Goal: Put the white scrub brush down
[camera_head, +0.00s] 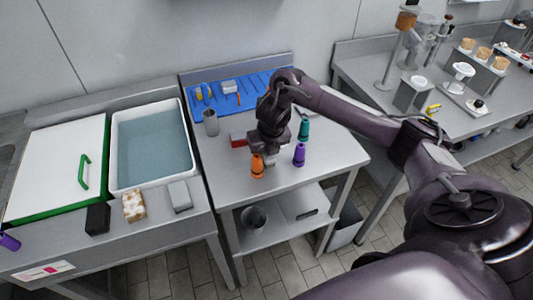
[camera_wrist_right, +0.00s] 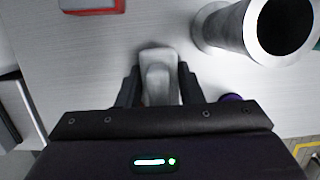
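My right gripper (camera_head: 266,150) is low over the middle metal table, among the coloured cone-shaped pieces. In the right wrist view its two dark fingers (camera_wrist_right: 159,92) are closed against both sides of a whitish-grey block-like piece, which appears to be the white scrub brush (camera_wrist_right: 158,72). In the head view the brush is mostly hidden by the gripper and arm. I cannot tell whether it touches the table top. My left gripper is not in view.
Close by stand an orange piece (camera_head: 257,167), a purple one (camera_head: 299,155) and a teal one (camera_head: 304,129). A red box (camera_head: 238,140) and a metal cup (camera_head: 211,124) are left of the gripper. The table's front left is clear.

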